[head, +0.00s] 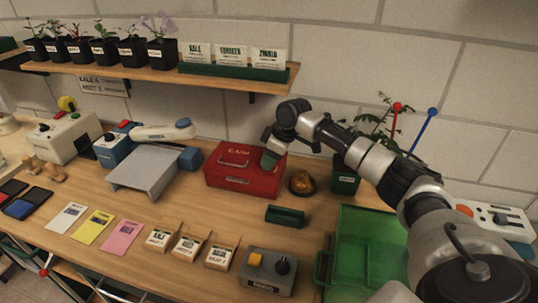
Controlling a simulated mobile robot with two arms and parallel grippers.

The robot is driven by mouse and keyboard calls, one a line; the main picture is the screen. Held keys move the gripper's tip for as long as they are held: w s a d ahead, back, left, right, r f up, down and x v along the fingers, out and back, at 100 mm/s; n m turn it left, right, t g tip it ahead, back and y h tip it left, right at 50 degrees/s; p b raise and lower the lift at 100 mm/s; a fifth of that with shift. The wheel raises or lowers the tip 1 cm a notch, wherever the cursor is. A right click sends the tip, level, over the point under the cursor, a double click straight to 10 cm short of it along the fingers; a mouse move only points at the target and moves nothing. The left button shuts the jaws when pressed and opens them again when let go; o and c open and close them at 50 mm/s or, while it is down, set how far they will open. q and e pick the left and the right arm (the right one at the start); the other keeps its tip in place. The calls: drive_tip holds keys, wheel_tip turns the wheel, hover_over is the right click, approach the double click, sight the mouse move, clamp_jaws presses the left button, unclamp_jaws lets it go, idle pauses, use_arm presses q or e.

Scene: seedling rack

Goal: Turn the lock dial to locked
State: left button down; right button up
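A red cash box (228,179) with a handle on its lid stands at the middle of the bench. My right arm reaches in from the right, and its gripper (269,160) is at the right end of the cash box, over or against it. I cannot tell whether they touch, nor whether the fingers are open or shut. No lock dial shows clearly on the box; part of its right side is hidden by the gripper. A grey control box (262,283) with a yellow button and a black knob (283,265) sits at the front edge. My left gripper is not in view.
A green tray (345,262) lies at the right front, with a small green block-like holder (285,215) to its left. A brown round object (301,182) and a potted plant (345,178) stand right of the cash box. A shelf (230,80) with seedlings hangs above.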

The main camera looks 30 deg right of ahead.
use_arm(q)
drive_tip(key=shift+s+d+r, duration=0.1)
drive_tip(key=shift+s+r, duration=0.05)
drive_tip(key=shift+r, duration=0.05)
use_arm(e)
drive_tip(key=shift+w+f, duration=0.15)
drive_tip(key=shift+f, duration=0.35)
drive_tip(key=shift+a, duration=0.1)
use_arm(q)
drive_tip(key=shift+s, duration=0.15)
use_arm(e)
clamp_jaws()
